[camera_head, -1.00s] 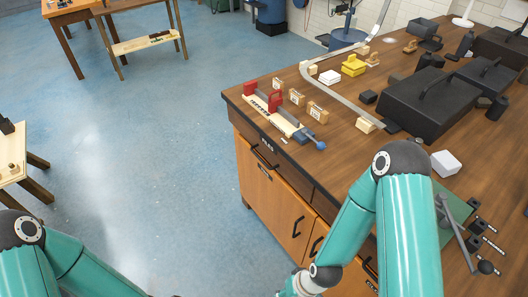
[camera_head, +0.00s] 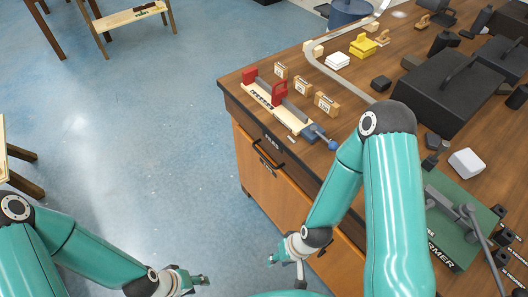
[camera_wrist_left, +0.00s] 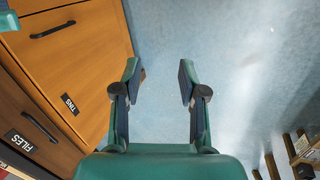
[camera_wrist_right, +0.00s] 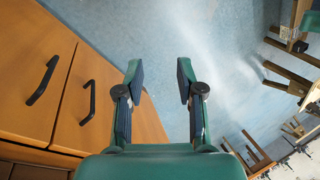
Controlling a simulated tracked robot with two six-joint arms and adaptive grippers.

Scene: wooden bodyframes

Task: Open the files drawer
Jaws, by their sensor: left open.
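The files drawer front (camera_head: 290,152) lies just under the bench top at its left end, below the FILES label (camera_head: 272,141), and looks closed. In the left wrist view the dark drawer front shows at lower left with its FILES label (camera_wrist_left: 18,140) and black bar handle (camera_wrist_left: 40,127). My left gripper (camera_head: 203,281) is open and empty over the floor, left of the bench and apart from the handle; its fingers (camera_wrist_left: 160,78) show wide apart. My right gripper (camera_head: 300,272) hangs in front of the cabinet, its fingers (camera_wrist_right: 160,78) open and empty.
Cabinet doors with black handles (camera_wrist_right: 88,102) sit below the drawer. A TINS label (camera_wrist_left: 69,103) marks one door. On the bench top stand a red-jawed vise (camera_head: 270,98), wooden blocks (camera_head: 302,87) and black cases (camera_head: 440,90).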

